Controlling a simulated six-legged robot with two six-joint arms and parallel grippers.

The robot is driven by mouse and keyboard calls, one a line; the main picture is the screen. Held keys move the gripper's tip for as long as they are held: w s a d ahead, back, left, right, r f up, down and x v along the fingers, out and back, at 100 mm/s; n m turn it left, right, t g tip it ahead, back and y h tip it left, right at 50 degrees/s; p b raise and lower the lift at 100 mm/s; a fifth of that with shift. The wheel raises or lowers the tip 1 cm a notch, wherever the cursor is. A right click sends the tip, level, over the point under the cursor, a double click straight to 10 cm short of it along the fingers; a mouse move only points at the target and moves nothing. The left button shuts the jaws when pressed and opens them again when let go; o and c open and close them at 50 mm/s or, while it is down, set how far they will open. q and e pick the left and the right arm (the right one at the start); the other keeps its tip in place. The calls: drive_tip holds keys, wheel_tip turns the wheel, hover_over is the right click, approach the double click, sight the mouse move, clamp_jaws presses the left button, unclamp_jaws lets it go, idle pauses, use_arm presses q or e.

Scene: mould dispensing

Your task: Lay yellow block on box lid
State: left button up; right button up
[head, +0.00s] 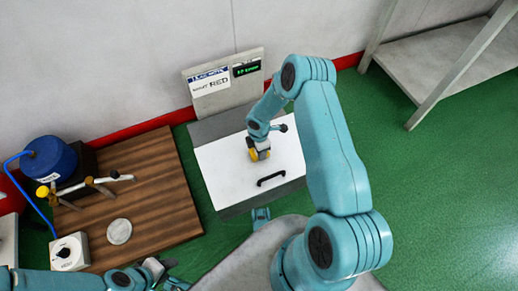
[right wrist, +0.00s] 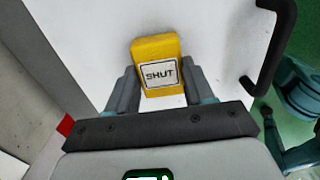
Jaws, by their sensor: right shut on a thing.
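The yellow block (right wrist: 158,66), with a white label reading "SHUT", is between the two fingers of my right gripper (right wrist: 159,90). In the head view the block (head: 253,154) is over the upper middle of the white box lid (head: 225,170), with my right gripper (head: 261,150) on it. The lid also fills much of the right wrist view (right wrist: 85,35). I cannot tell whether the block touches the lid. My left gripper (head: 166,277) is low in the head view, away from the lid, its fingers apart and empty.
A black handle (head: 271,179) stands up from the lid's front part. A sign panel reading "RED" (head: 212,102) rises behind the box. A wooden board (head: 150,185) at left holds a blue container (head: 50,158), a pipe with taps and a round pale disc (head: 119,231).

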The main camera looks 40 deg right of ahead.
drive_tip(key=shift+f, duration=0.25)
drive_tip(key=o, duration=1)
drive_tip(key=shift+r, duration=0.1)
wheel_tip(320, 180, up, 12)
drive_tip(key=p, duration=0.5)
drive_tip(key=s+a+m+y, duration=0.1)
drive_tip(key=s+a+m, duration=0.4)
drive_tip(key=a, duration=0.2)
drive_tip(key=s+a+r+m+y, duration=0.1)
drive_tip(key=s+a+m, duration=0.5)
drive_tip(key=a, duration=0.2)
drive_tip(key=s+a+m+y, duration=0.2)
drive_tip(key=s+a+m, duration=0.3)
drive_tip(key=a, duration=0.2)
drive_tip(key=shift+s+a+r+m, duration=0.15)
drive_tip(key=shift+a+r+m, duration=0.1)
drive_tip(key=shift+r+m, duration=0.1)
